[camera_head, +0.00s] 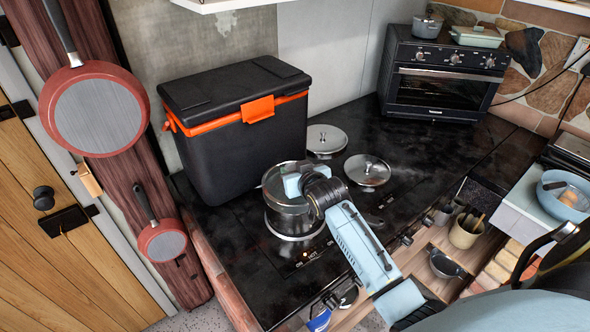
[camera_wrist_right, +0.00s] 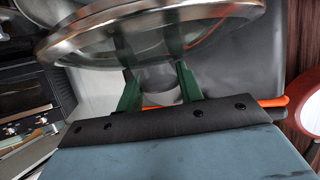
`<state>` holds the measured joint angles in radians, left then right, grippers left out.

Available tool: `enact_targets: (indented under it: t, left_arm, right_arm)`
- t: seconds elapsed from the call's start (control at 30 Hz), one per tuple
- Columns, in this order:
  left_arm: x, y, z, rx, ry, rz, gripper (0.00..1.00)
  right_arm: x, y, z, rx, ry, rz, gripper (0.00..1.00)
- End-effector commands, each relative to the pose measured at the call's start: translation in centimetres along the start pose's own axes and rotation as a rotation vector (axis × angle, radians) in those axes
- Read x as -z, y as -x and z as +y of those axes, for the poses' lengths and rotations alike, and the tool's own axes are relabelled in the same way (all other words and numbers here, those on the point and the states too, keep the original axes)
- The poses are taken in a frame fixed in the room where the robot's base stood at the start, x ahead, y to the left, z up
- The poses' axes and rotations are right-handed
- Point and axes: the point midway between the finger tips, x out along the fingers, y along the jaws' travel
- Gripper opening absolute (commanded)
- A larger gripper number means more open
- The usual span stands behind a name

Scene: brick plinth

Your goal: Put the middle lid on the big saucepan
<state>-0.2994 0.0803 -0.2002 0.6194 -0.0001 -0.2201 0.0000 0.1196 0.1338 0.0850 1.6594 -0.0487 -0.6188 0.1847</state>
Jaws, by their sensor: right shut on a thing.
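The big saucepan (camera_head: 292,222) is shiny steel and stands on the black hob, in front of the cool box. My right gripper (camera_head: 296,183) is over it, shut on the knob of a glass lid with a steel rim (camera_head: 271,180). My left gripper is not in view.
Two other lids, (camera_head: 326,139) and (camera_head: 368,170), lie on the hob behind and right of the saucepan. A black and orange cool box (camera_head: 235,130) stands close behind it. A toaster oven (camera_head: 440,80) is at the back right. Red pans (camera_head: 95,115) hang at left.

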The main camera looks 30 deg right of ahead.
Motion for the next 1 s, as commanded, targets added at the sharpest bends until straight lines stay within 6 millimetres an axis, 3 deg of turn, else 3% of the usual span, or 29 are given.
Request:
enact_targets:
  t: [0.4,1.0]
  left_arm:
    - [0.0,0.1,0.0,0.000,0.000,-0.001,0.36]
    - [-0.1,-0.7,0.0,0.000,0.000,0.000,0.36]
  right_arm:
    - [0.0,0.0,0.0,0.000,0.000,0.002,0.05]
    - [-1.6,-0.7,0.0,0.000,0.000,0.002,0.05]
